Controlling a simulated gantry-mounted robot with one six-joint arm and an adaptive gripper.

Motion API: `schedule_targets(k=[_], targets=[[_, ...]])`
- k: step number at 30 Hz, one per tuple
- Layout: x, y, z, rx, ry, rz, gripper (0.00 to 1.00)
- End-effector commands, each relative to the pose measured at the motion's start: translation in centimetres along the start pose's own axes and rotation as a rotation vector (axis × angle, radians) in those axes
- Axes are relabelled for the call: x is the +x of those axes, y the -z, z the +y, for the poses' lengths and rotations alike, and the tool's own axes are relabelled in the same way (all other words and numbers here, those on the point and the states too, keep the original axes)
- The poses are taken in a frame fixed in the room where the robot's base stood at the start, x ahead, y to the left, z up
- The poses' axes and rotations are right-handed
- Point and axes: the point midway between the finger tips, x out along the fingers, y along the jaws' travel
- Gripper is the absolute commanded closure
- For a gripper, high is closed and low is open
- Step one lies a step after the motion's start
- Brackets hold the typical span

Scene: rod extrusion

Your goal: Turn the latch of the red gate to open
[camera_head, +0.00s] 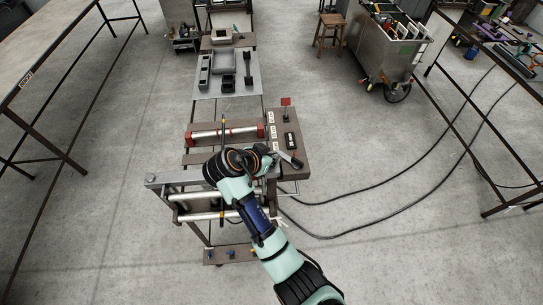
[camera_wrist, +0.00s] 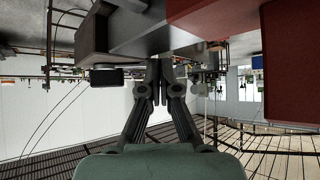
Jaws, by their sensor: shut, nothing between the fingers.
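My gripper (camera_wrist: 160,78) is shut and empty in the wrist view, its two dark fingers together under the edge of a dark grey block (camera_wrist: 135,32). Whether they touch the block is unclear. A large red part (camera_wrist: 291,65) hangs close on the right of the wrist view, with another red surface above the fingers. In the head view my wrist is over the front of the machine and hides part of it. A bar with red ends (camera_head: 225,133) lies just behind my wrist. I cannot tell which part is the latch.
A grey tray table (camera_head: 227,78) with dark parts stands behind. Cables lie on the floor at right. Floor to the left is clear up to a long table.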

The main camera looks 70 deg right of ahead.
Motion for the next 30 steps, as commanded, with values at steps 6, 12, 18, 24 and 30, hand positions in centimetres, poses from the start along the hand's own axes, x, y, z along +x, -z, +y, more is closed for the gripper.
schedule_targets(k=[6, 12, 18, 24, 30], targets=[[0.17, 0.1, -0.1, 0.0, 0.0, 0.0, 1.0], [0.32, 0.26, -0.21, -0.001, -0.001, 0.0, 1.0], [0.47, 0.43, -0.31, 0.0, -0.001, 0.0, 1.0], [0.66, 0.63, -0.43, 0.0, 0.0, 0.0, 1.0], [0.9, 0.82, -0.54, 0.0, -0.001, 0.0, 1.0]])
